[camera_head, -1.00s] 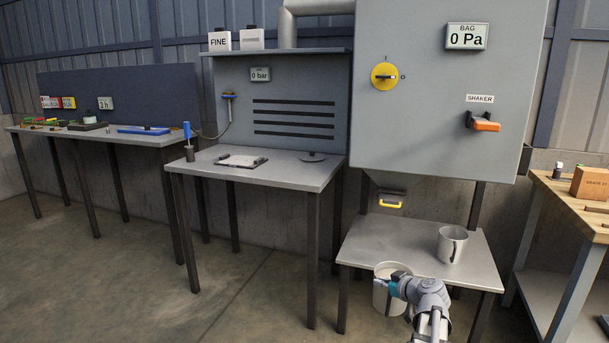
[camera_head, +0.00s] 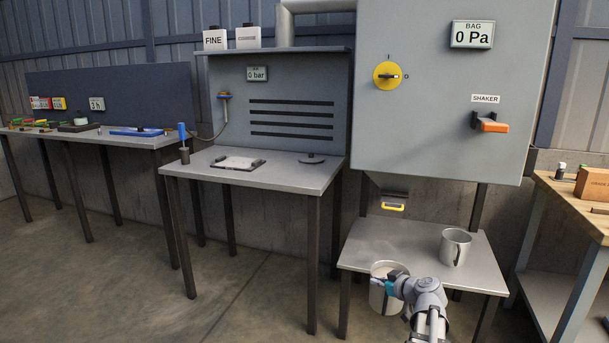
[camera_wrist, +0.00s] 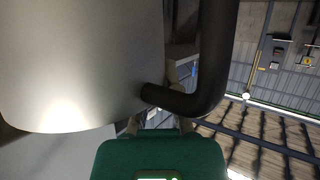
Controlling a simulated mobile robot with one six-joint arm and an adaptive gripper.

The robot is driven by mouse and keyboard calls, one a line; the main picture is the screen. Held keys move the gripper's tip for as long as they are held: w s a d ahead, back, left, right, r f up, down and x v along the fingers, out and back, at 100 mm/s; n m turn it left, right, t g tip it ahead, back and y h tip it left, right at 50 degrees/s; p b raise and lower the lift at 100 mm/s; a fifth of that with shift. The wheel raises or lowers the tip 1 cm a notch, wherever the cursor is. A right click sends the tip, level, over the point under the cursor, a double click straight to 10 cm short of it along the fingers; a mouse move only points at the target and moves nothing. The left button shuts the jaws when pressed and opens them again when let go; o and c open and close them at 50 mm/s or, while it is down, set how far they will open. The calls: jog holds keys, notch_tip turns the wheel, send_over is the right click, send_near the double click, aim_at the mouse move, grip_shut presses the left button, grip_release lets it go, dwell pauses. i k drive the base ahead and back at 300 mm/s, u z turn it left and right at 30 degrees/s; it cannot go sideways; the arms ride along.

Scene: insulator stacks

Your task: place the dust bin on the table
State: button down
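A light grey metal dust bin (camera_head: 386,296) with an open top hangs upright at my gripper (camera_head: 393,284), in front of the low table's front edge (camera_head: 420,282). In the wrist view the bin's pale wall (camera_wrist: 85,60) fills the left, and its black handle (camera_wrist: 215,60) curves up at the right. My gripper (camera_wrist: 157,122) appears closed at the handle; the fingertips are mostly hidden behind the green gripper body. A similar grey bin (camera_head: 455,246) with a dark handle stands upright on the right part of the low table.
The low table's left and middle top (camera_head: 390,245) is bare. A taller grey table (camera_head: 240,178) stands left and a wooden bench (camera_head: 580,205) right.

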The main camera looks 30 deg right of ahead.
aim_at(301, 174)
jog(key=i, duration=0.85)
jog(key=u, duration=0.05)
